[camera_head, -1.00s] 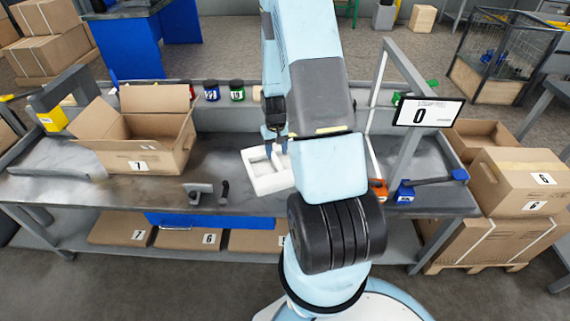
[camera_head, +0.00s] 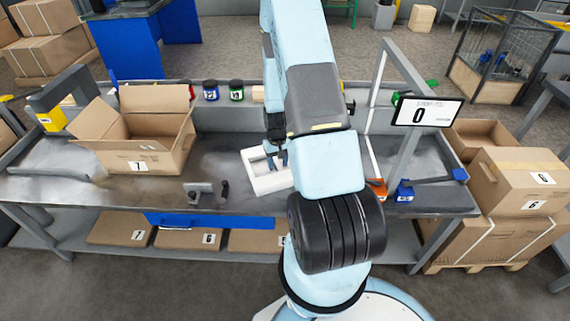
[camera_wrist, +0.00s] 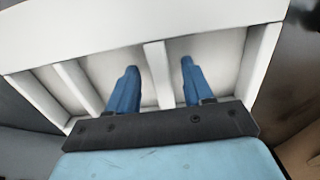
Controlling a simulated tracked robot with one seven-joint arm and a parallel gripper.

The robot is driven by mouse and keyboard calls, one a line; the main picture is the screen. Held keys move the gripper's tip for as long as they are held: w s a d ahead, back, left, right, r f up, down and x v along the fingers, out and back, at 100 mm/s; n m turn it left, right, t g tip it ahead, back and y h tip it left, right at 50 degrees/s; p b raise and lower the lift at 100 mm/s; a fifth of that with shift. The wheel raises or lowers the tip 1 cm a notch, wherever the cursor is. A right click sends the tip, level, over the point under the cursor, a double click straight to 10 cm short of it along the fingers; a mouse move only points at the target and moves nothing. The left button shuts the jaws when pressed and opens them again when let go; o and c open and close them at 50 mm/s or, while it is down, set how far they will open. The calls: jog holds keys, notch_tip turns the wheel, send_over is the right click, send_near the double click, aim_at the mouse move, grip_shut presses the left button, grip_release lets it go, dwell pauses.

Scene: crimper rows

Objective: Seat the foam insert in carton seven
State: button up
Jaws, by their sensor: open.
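The white foam insert (camera_head: 268,183) lies on the grey bench, right of carton seven, partly hidden behind my arm. In the wrist view the foam insert (camera_wrist: 150,28) fills most of the picture, with dividers between its pockets. My gripper (camera_head: 275,162) is at the foam insert. In the wrist view the blue fingers of my gripper (camera_wrist: 160,72) are apart, one on each side of a white divider. Whether they touch it I cannot tell. Carton seven (camera_head: 143,167) stands open on the bench at the left, its flaps up and a "7" label in front.
A grey bracket (camera_head: 198,190) and a small dark part stand at the bench front between carton and insert. Numbered jars (camera_head: 236,90) line the back. A frame post (camera_head: 408,150) and a display reading 0 (camera_head: 428,112) are at the right. Bare bench (camera_head: 222,160) lies between carton and insert.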

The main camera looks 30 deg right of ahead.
grip_shut()
dwell(0.3)
